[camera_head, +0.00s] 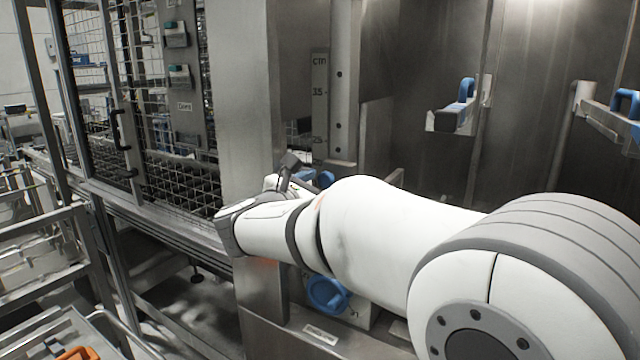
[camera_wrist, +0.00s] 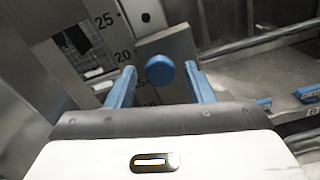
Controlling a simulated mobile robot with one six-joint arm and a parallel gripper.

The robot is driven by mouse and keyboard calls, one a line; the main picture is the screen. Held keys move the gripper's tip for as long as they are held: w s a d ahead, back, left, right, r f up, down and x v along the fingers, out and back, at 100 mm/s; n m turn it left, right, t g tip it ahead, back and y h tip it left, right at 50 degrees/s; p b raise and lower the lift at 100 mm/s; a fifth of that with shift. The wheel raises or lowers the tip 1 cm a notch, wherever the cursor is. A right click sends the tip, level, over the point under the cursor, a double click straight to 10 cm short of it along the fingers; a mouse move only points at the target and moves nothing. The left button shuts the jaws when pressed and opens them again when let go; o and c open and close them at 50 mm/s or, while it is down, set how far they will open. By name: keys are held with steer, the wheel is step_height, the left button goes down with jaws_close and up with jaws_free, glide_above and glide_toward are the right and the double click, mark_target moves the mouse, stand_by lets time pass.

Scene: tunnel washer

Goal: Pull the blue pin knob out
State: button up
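The blue pin knob (camera_wrist: 160,70) is round and shows in the wrist view in front of a grey metal block (camera_wrist: 178,42). My gripper (camera_wrist: 159,68) has two blue fingers, one on each side of the knob in this view. The fingers are apart, with a gap visible on both sides of the knob, so it looks open and holds nothing. I cannot tell how deep the fingertips reach beside the knob. In the head view my arm hides most of the gripper; small blue parts show behind the wrist, and I cannot tell whether they are fingers or knob.
A scale plate (camera_head: 320,105) with numbers stands on the machine; it also shows in the wrist view (camera_wrist: 100,35). A large blue round knob (camera_head: 328,293) sits below my arm. Blue handles (camera_head: 466,90) are at the right. A mesh door (camera_head: 165,110) stands left.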

jaws_close()
